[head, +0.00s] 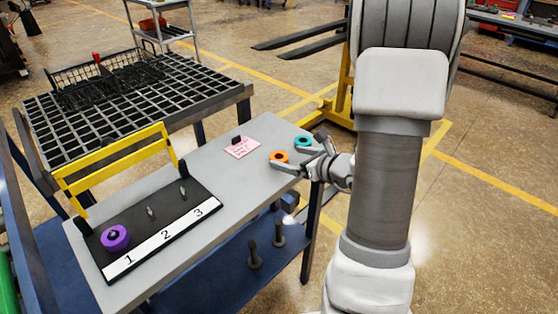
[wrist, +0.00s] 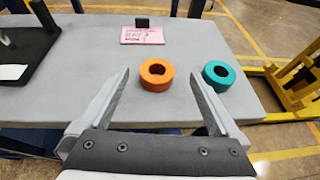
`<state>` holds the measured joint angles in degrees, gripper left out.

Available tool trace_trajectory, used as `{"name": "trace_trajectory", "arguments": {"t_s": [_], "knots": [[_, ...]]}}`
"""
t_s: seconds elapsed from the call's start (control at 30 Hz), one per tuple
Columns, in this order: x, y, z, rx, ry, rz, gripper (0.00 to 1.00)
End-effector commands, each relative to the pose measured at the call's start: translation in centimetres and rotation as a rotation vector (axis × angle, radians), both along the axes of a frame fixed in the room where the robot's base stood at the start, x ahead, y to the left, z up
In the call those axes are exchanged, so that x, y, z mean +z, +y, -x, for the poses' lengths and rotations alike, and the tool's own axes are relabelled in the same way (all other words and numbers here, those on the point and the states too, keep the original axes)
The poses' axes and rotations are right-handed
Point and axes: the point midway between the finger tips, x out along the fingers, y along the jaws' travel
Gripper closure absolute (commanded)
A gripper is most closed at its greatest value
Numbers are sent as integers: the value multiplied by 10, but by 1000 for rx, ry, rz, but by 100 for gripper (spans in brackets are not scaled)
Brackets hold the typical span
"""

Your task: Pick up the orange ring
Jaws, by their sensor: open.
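The orange ring (head: 279,157) lies flat on the grey table near its right end. In the wrist view the orange ring (wrist: 156,82) sits ahead of and between my two fingers, with its hole facing up. My gripper (head: 311,159) is open and empty. In the wrist view my gripper (wrist: 159,83) has its fingers spread wide on either side of the ring, and no contact is visible. A teal ring (head: 303,142) lies beside the orange one; in the wrist view the teal ring (wrist: 219,75) is to the right, outside the right finger.
A pink note (head: 242,147) lies behind the rings. A black board (head: 165,213) marked 1, 2, 3 has pegs, with a purple ring (head: 115,238) at 1. A yellow rail (head: 118,160) stands behind it. The grey table (head: 207,162) is clear between board and note.

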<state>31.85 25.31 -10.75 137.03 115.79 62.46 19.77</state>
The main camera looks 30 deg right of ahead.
Motion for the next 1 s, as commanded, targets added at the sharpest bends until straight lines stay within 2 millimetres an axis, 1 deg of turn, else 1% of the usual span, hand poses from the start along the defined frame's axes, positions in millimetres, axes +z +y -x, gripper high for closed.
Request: {"name": "trace_trajectory", "arguments": {"t_s": [0.2,0.33,0.43,0.63,0.77,0.8,0.87,0.9,0.97,1.0], "knots": [[-17,12,-25,4,0,-1,2],[-22,15,-38,2,0,0,2],[-23,16,-42,2,0,-1,2],[-23,15,-42,1,0,0,2],[-23,15,-42,1,0,0,25],[-23,15,-42,1,0,0,33],[-23,15,-42,1,0,0,43],[-23,15,-42,1,0,0,51],[-23,15,-42,1,0,0,61],[-23,15,-42,1,0,0,69]]}}
